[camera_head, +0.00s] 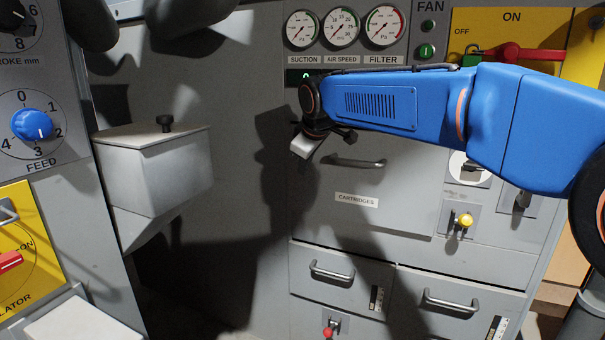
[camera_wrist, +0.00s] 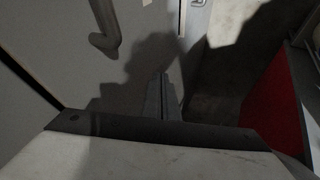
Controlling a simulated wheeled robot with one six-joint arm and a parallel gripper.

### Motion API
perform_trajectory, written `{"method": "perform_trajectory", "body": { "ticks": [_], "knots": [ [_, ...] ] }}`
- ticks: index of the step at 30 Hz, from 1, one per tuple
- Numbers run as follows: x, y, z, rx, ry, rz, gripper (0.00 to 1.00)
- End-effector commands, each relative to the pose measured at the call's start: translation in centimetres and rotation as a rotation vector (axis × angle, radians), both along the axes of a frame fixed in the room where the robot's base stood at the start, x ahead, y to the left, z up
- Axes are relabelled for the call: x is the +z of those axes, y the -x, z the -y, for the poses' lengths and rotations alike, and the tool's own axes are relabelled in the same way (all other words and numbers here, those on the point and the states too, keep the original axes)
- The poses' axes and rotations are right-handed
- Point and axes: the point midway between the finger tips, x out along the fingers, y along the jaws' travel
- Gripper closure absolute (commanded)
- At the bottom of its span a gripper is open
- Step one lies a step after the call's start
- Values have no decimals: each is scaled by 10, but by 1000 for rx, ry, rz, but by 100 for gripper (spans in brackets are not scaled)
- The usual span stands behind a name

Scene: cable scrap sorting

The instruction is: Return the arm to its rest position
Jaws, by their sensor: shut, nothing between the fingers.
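My blue arm reaches in from the right in the head view, and its outer link lies nearly level across the grey cabinet. My gripper (camera_head: 303,147) is at the left end of that link, tilted downward, in front of the cabinet near the left end of the cartridge door's handle. In the wrist view my gripper (camera_wrist: 162,97) shows its two fingers together, with nothing between them. Whether it touches the cabinet cannot be told from these views; no contact is visible.
Gauges (camera_head: 342,28) and a red lever (camera_head: 520,53) sit above the arm. The cartridges door handle (camera_head: 355,162), a yellow knob (camera_head: 464,221) and drawer handles (camera_head: 331,272) stick out below. A grey lidded box (camera_head: 160,175) juts out at left. Open space lies between box and arm.

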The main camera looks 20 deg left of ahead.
Motion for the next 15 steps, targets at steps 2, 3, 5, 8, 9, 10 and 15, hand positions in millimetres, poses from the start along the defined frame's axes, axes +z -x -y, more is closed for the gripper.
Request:
{"method": "perform_trajectory", "body": {
  "ticks": [2,3,5,8,9,10,15],
  "knots": [
    [13,7,5,1,-3,2,100],
    [18,11,7,0,-2,1,100],
    [24,15,11,0,-1,0,100],
    [33,20,14,0,-1,0,100],
    [36,22,16,0,0,0,100],
    [37,23,17,0,0,0,100],
    [41,25,19,0,0,-1,100]
  ]
}}
